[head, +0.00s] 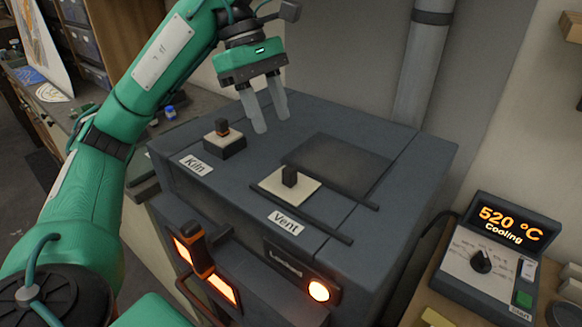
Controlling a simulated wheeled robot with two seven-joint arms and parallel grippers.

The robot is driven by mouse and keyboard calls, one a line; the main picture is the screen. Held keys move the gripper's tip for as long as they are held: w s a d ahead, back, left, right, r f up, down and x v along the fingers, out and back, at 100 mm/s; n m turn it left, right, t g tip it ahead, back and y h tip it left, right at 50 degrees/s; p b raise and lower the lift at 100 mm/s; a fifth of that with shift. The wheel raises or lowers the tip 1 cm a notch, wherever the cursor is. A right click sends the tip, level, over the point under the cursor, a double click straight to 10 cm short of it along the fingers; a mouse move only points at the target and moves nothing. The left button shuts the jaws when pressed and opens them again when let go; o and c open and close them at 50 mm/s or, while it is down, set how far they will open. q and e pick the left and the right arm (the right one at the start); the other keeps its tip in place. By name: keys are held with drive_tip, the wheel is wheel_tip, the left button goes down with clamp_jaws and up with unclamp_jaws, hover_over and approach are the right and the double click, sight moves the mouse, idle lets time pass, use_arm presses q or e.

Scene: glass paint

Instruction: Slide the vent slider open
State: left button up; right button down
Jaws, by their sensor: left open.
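The vent slider (306,190) is a light plate with an upright black knob (289,175) on the kiln top, behind the "Vent" label (285,222). It sits between two dark rails, at the front left edge of a dark square panel (338,166). My left gripper (272,128) is open and empty, its fingers pointing down above the kiln top. It is behind and left of the knob, apart from it. My right gripper is not in view.
The kiln front has a handle (194,247) and glowing windows. A controller (500,255) at the right reads 520 °C, Cooling. A pipe (423,60) rises behind.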

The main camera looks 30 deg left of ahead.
sight(290, 169)
use_arm(q)
drive_tip(key=p+x, duration=0.1)
drive_tip(key=x, duration=0.8)
drive_tip(key=shift+w+f, duration=0.1)
drive_tip(key=shift+f, duration=0.25)
drive_tip(key=shift+d+f+p, duration=0.35)
drive_tip(key=shift+f, duration=0.3)
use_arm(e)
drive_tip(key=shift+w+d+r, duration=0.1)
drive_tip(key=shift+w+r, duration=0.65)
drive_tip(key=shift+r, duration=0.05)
use_arm(q)
drive_tip(key=shift+c, duration=0.2)
clamp_jaws()
drive_tip(key=shift+d, duration=0.1)
